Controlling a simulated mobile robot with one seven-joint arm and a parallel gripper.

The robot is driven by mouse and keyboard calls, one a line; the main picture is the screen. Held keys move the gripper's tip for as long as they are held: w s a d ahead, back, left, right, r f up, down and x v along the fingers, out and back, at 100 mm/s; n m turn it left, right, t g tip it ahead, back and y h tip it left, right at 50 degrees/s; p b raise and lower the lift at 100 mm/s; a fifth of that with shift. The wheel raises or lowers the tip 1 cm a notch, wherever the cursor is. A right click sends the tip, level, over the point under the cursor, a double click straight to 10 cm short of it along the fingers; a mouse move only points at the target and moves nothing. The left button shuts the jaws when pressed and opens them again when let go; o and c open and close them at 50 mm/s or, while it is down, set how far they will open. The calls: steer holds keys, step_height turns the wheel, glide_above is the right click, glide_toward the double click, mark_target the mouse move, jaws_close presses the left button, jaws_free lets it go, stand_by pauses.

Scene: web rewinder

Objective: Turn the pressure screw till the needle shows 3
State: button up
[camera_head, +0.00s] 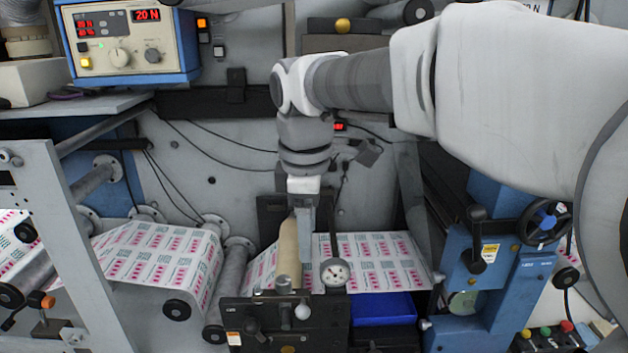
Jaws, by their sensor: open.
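The round white gauge (335,272) stands on a dark block (260,312) at the bottom centre; its needle is too small to read. A small metal knob (284,284) stands upright on the block left of the gauge and looks like the pressure screw, though I cannot be certain. My gripper (305,258) points down from above, just behind and above the knob and left of the gauge. It is open and empty, seen nearly edge-on, and looks apart from the knob.
A blue bin (383,308) is right of the block. A handwheel (545,222) is at far right, a control box (130,42) at upper left.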

mark_target(284, 279)
steer(key=w+a+r+n+g+p, duration=0.25)
steer(key=w+a+r+n, duration=0.2)
steer(key=n, duration=0.25)
steer(key=shift+t, duration=0.45)
steer(key=f, duration=1.8)
steer(key=shift+s+a, duration=0.1)
steer(key=shift+s, duration=0.25)
jaws_close()
